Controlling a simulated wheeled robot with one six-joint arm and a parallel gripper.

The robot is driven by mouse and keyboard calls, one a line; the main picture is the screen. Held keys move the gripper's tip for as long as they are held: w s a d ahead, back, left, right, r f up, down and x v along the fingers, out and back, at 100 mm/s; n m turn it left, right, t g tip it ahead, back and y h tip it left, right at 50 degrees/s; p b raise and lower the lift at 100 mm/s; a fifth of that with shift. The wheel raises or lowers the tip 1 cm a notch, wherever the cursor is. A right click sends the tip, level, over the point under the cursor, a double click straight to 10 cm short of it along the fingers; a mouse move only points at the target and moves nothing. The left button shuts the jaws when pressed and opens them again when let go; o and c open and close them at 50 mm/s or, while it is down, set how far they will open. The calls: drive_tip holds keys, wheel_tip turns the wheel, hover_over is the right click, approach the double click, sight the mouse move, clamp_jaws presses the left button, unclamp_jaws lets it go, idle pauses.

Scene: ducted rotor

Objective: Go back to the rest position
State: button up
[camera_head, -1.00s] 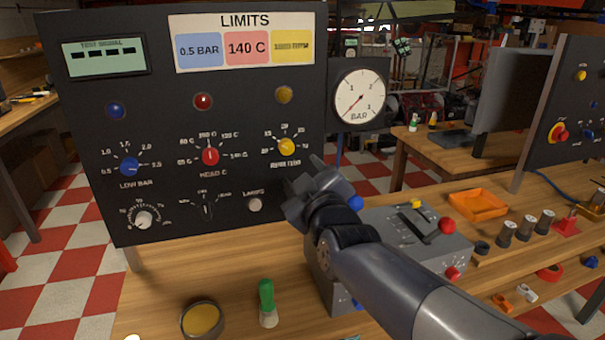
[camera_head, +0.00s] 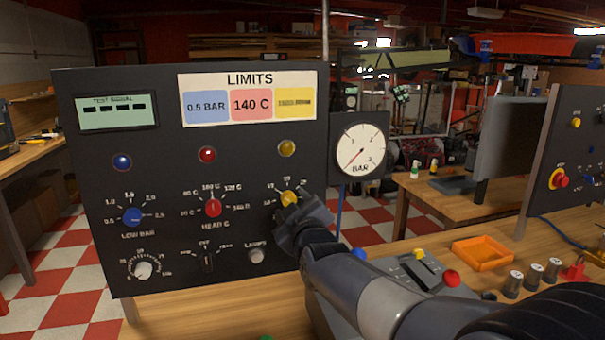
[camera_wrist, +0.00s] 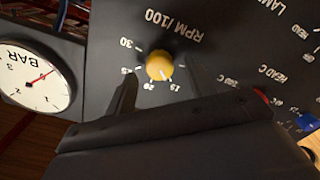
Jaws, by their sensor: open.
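My gripper (camera_head: 296,209) is in front of the black panel (camera_head: 85,240), close to the yellow RPM knob (camera_head: 288,198). In the wrist view the yellow knob (camera_wrist: 159,66) stands just beyond the fingers, with its white pointer near the 15 to 20 marks. My gripper (camera_wrist: 150,100) is open, and a gap shows between the knob and the near dark finger. Whether a finger touches the knob cannot be told. The red HEAD C knob (camera_head: 213,208) and the blue LOW BAR knob (camera_head: 132,216) are to the left on the panel.
A pressure gauge (camera_head: 360,148) is mounted at the panel's right edge. A grey control box (camera_head: 395,275) with a red button (camera_head: 451,279) sits on the bench below my arm. An orange tray (camera_head: 482,253) and several cylinders stand to the right.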

drive_tip(key=shift+w+a, duration=0.15)
drive_tip(key=shift+w, duration=0.45)
drive_tip(key=shift+s, duration=0.1)
drive_tip(key=v, duration=1.1)
drive_tip(key=x, duration=1.1)
drive_tip(key=shift+r+m+p, duration=0.1)
drive_tip(key=shift+m+p, duration=0.3)
drive_tip(key=shift+m, duration=0.5)
drive_tip(key=m+p, duration=0.1)
drive_tip(key=m, duration=0.2)
drive_tip(key=shift+p, duration=0.3)
drive_tip(key=m+p, duration=0.5)
drive_tip(key=shift+r, duration=0.1)
drive_tip(key=b+v, duration=0.2)
drive_tip(key=v, duration=0.6)
drive_tip(key=shift+s, duration=0.15)
